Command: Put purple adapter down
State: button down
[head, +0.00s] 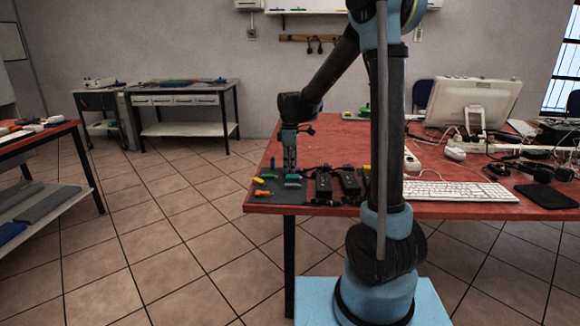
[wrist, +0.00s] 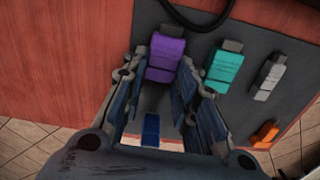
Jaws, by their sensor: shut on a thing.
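The purple adapter (wrist: 166,58) shows in the wrist view between the fingertips of my gripper (wrist: 160,72), which is shut on it. It is over the left part of a dark mat (wrist: 238,112); I cannot tell whether it touches the mat. In the head view my gripper (head: 290,163) points down over the near left corner of the red table (head: 350,143). The purple adapter cannot be made out there.
To the right in the wrist view are a teal adapter (wrist: 224,71), a pale grey one (wrist: 270,80) and an orange one (wrist: 265,134). A blue piece (wrist: 151,128) shows between my fingers. Black cable (wrist: 205,20) loops above. Black power bricks (head: 350,182) lie beside the mat.

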jog(key=c, duration=1.3)
grip_release()
jog(key=shift+f, duration=0.15)
notch_tip(320, 180, up, 17)
jog(key=s+d+f+m, duration=0.3)
jog(key=s+d+m, duration=0.1)
jog(key=s+d, duration=0.3)
jog(key=s+d+f+m+t, duration=0.1)
jog(key=s+d+f+m, duration=0.3)
jog(key=s, duration=0.5)
jog(key=s+d+f+m, duration=0.4)
jog(key=s+d, duration=0.5)
jog(key=shift+d+m+t, duration=0.3)
jog(key=shift+m, duration=0.1)
jog(key=s+d+f+m, duration=0.1)
jog(key=s+f, duration=0.1)
jog(key=s+f+m, duration=0.1)
jog(key=s+f, duration=0.1)
jog(key=f, duration=0.1)
jog(key=s+d+f+m, duration=0.1)
jog(key=s+f+m, duration=0.1)
jog(key=s+f, duration=0.1)
jog(key=shift+d+t, duration=0.3)
